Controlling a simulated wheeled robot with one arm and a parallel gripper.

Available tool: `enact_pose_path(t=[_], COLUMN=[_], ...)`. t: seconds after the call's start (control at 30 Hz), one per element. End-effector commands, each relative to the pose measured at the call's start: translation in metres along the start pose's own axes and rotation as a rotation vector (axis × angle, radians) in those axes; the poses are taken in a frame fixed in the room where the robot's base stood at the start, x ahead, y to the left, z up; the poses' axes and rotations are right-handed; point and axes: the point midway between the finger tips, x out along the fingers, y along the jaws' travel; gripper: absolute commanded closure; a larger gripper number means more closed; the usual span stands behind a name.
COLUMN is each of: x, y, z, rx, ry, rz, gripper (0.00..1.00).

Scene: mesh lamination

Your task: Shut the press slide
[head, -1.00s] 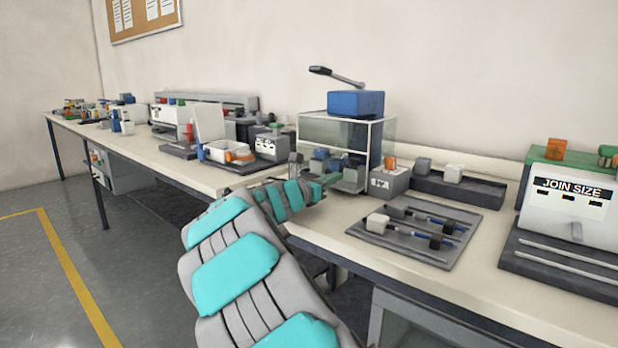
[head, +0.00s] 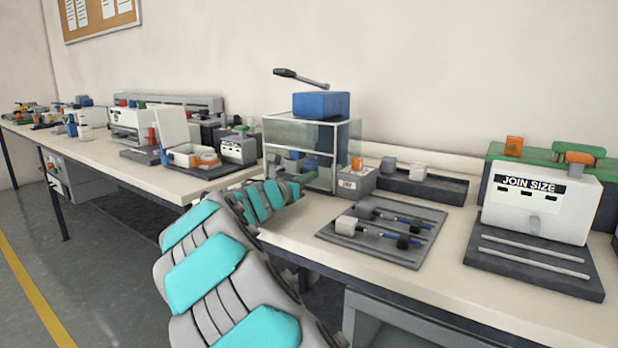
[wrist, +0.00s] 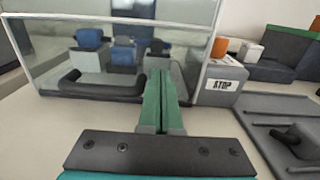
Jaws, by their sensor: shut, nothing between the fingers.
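The press (head: 311,135) stands on the bench as a clear-walled box with a blue block (head: 321,105) and a lever on top. It fills the upper left of the wrist view (wrist: 210,45). A dark bar handle (wrist: 100,88) shows low at its front, with grey and blue parts (wrist: 90,50) behind the clear panel. My gripper (wrist: 160,75) has its green fingers shut and empty, pointing at the press front, just right of the handle. I cannot tell whether they touch anything. In the head view my arm partly hides the press's lower front.
A grey box with an orange button (head: 356,178) stands close right of the press. A grey tray with rods (head: 382,231) lies in front of it. The JOIN SIZE machine (head: 541,205) is farther right. Several devices line the bench at left.

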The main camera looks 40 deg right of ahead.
Motion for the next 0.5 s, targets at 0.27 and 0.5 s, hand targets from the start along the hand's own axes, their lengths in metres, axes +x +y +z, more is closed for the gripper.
enact_pose_path(t=[0.27,0.5], x=[-0.046,-0.096], y=[-0.002,-0.002], z=[0.002,0.0], rx=[0.001,0.0], ry=[-0.004,-0.002], rz=[0.002,-0.001], gripper=[1.0,1.0])
